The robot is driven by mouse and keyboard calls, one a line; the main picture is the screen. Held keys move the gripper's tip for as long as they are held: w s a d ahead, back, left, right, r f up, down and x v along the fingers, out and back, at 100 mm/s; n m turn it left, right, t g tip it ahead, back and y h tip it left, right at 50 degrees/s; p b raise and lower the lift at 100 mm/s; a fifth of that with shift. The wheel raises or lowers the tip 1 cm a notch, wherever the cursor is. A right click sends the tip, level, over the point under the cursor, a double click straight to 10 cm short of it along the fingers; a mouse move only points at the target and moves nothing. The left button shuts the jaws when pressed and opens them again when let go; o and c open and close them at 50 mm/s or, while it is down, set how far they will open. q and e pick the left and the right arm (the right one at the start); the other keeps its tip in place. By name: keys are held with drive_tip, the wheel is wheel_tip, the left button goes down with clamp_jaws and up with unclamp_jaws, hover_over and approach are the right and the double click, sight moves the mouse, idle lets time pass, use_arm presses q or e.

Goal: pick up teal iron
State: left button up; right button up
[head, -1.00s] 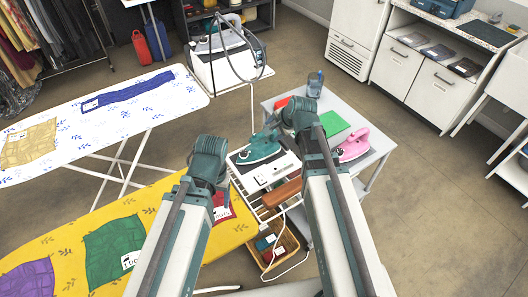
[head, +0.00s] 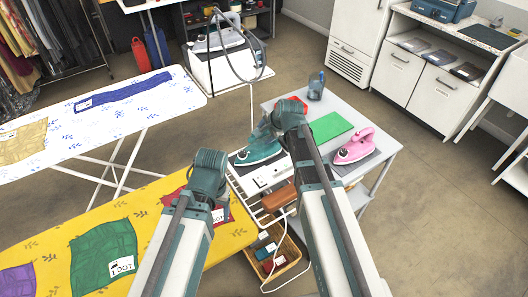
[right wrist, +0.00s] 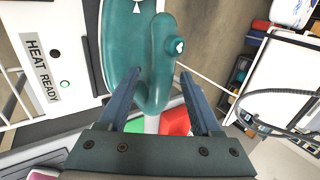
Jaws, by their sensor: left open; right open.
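The teal iron (head: 262,149) rests on a white stand (head: 268,178) at the left side of the grey table. In the right wrist view the iron (right wrist: 128,45) is large and close, with its curved handle at the upper middle. My right gripper (right wrist: 158,75) is open, and the rear end of the handle shows between its fingers.
The yellow ironing board (head: 160,215) is at front left. A basket (head: 276,267) sits below. A larger iron station (head: 228,70) stands behind.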

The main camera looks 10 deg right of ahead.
drive_tip(key=shift+r, duration=0.1)
drive_tip(key=shift+c, duration=0.3)
clamp_jaws()
use_arm(q)
drive_tip(key=shift+r, duration=0.15)
use_arm(e)
drive_tip(key=shift+r, duration=0.1)
